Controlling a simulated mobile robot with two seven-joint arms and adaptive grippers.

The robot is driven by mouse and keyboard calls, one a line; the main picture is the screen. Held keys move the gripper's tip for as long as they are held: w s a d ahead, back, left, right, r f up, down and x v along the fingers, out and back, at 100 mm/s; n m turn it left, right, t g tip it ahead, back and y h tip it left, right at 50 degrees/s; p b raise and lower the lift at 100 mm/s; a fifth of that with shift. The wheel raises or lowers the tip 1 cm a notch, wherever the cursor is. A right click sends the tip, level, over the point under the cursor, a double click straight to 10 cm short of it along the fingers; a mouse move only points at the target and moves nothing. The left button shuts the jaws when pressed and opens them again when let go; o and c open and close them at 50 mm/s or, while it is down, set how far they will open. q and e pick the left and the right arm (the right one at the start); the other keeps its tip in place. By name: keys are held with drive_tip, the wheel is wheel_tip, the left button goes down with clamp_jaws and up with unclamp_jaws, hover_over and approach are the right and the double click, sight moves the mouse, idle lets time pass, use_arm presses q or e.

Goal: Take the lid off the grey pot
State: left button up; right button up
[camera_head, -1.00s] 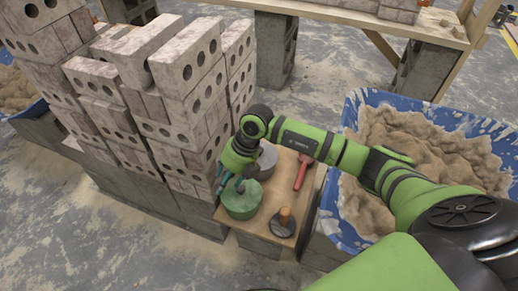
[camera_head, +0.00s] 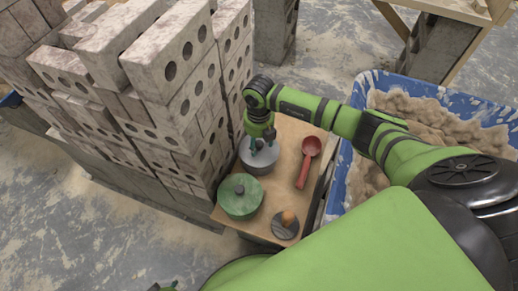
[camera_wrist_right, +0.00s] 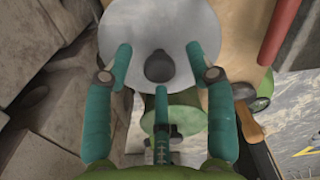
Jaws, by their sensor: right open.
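The grey pot (camera_head: 258,166) stands at the back of a small wooden board, beside the block stack. My right gripper (camera_head: 263,146) is above it and partly hides its top. In the right wrist view the round grey lid (camera_wrist_right: 136,30) faces me, with a dark knob (camera_wrist_right: 160,66) at its centre. My right gripper (camera_wrist_right: 161,75) is open there, its teal fingers spread around the knob and apart from it. A green pot (camera_head: 240,201) with its green lid on stands in front; it also shows in the wrist view (camera_wrist_right: 185,121). My left gripper cannot be made out.
A red ladle (camera_head: 307,160) and a dark disc with an orange-brown handle (camera_head: 286,222) lie on the wooden board (camera_head: 277,190). The block stack (camera_head: 170,75) rises close on the left. A blue tub (camera_head: 352,172) of mortar stands on the right.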

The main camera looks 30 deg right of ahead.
clamp_jaws()
idle(0.3)
